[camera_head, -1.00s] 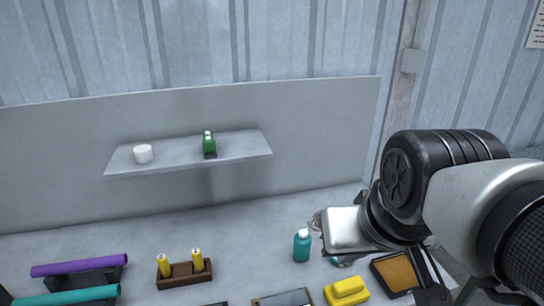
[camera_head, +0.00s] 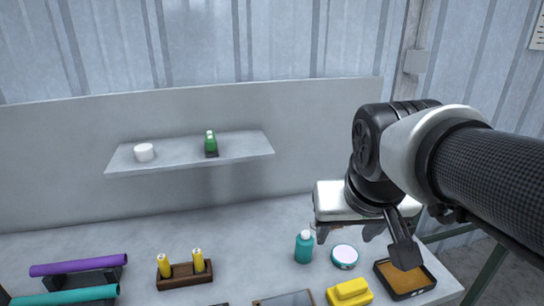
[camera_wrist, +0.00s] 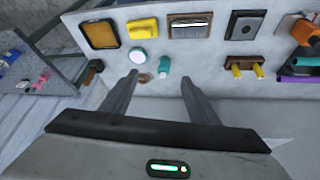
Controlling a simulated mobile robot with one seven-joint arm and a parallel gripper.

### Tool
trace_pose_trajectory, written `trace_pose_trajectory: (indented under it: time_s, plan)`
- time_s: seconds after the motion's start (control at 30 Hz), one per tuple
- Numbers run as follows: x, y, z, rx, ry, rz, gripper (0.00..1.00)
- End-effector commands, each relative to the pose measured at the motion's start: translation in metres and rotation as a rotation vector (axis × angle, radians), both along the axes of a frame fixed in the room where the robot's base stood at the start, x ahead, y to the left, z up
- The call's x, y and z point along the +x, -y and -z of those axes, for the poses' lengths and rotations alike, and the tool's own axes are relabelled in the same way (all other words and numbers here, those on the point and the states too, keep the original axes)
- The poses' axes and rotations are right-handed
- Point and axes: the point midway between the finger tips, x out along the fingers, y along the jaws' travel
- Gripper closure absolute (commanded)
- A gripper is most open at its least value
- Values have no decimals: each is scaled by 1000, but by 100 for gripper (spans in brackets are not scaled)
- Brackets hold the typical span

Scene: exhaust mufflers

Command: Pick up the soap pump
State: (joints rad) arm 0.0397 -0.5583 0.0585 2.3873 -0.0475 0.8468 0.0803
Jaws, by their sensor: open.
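A teal bottle with a white top (camera_head: 304,247) stands upright on the workbench (camera_head: 240,232); it looks most like the soap pump, though its top is too small to make out. My gripper (camera_head: 348,231) is open and empty, above the bench just right of and above the bottle in the head view, fingers pointing down. In the wrist view my gripper (camera_wrist: 159,79) has its fingers spread wide, and the teal bottle (camera_wrist: 163,67) shows between and just beyond the fingertips, apart from them.
A round white-topped tin (camera_head: 344,257), a yellow block (camera_head: 349,292) and an amber-filled tray (camera_head: 405,278) lie near the bottle. A wooden holder (camera_head: 185,275) with yellow pieces stands left. The wall shelf (camera_head: 245,151) bears a white cup (camera_head: 144,152) and a green item (camera_head: 211,143).

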Motion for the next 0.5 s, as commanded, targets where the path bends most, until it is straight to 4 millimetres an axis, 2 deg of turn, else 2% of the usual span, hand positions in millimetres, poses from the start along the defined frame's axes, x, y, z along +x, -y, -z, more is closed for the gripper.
trace_pose_trajectory:
  time_s: [0.03, 0.17, 0.3, 0.4, 0.5]
  plan:
    - [21, 1, 19, -11, -18, 13, 36]
    - [73, 0, 47, -23, -36, 43, 34]
    - [129, -4, 87, -14, -54, 68, 34]
    - [162, -8, 116, 4, -63, 80, 34]
    - [186, -12, 139, 25, -68, 93, 34]
